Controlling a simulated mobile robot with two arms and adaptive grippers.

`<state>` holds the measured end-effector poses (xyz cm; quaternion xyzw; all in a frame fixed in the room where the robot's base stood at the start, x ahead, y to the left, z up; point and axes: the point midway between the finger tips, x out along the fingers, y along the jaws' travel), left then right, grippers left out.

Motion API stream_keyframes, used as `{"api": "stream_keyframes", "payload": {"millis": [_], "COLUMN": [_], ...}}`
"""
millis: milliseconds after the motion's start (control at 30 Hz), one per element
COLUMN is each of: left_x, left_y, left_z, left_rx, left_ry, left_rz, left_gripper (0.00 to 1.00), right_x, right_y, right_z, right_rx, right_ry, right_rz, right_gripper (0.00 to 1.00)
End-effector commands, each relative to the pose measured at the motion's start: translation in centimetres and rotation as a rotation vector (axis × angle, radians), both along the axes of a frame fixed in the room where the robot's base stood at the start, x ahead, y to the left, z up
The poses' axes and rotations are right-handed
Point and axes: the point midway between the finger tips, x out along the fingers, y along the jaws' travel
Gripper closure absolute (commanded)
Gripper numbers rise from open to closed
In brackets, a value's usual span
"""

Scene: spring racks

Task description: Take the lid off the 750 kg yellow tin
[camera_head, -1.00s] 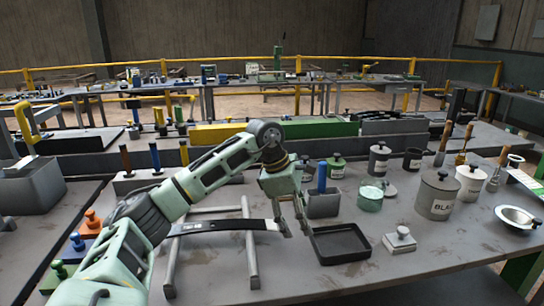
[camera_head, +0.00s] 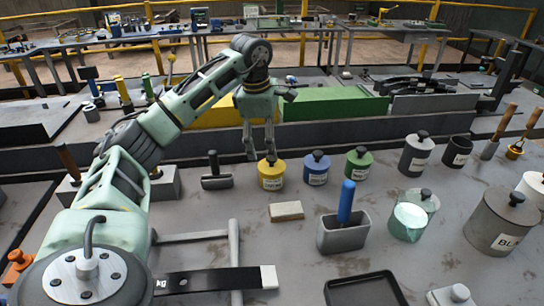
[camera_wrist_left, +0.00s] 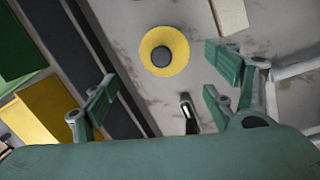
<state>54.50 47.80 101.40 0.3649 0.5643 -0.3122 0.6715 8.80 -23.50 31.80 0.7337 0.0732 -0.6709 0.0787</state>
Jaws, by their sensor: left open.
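The yellow tin (camera_head: 271,178) stands upright on the grey bench, with a label on its front. Its yellow lid with a dark round knob (camera_head: 271,158) is on it. In the left wrist view the lid (camera_wrist_left: 150,62) and knob (camera_wrist_left: 162,56) show from above, beyond the fingertips and between the two fingers. My left gripper (camera_head: 260,156) is open and empty, above and slightly left of the tin in the head view. It appears apart from the knob. My right gripper is not in view.
A blue tin (camera_head: 316,170) and a green tin (camera_head: 358,164) stand right of the yellow one. A pale block (camera_head: 286,211) lies in front. A black-handled tool (camera_head: 215,178) is at left. A grey holder (camera_head: 342,235) with a blue handle stands nearer.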

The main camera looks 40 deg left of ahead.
Motion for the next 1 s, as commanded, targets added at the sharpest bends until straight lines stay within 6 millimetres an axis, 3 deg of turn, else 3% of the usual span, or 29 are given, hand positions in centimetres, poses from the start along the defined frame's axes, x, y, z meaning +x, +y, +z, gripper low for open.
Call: {"api": "stream_keyframes", "payload": {"millis": [533, 833, 1000], "left_x": [1.2, 1.3, 1.3], "left_y": [-0.5, -0.5, -0.5], "left_z": [-6.8, -7.3, -7.3], "left_rx": [0.000, 0.000, 0.000], "left_ry": [0.002, 0.000, 0.000], "left_rz": [-0.001, -0.001, 0.000], "left_gripper": [0.21, 0.21, 0.36], "right_x": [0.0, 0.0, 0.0], "right_y": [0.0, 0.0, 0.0], "right_z": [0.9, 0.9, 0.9], "right_rx": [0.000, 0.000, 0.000], "right_ry": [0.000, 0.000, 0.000], "right_rz": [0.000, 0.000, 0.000], "right_gripper": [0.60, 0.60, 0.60]}}
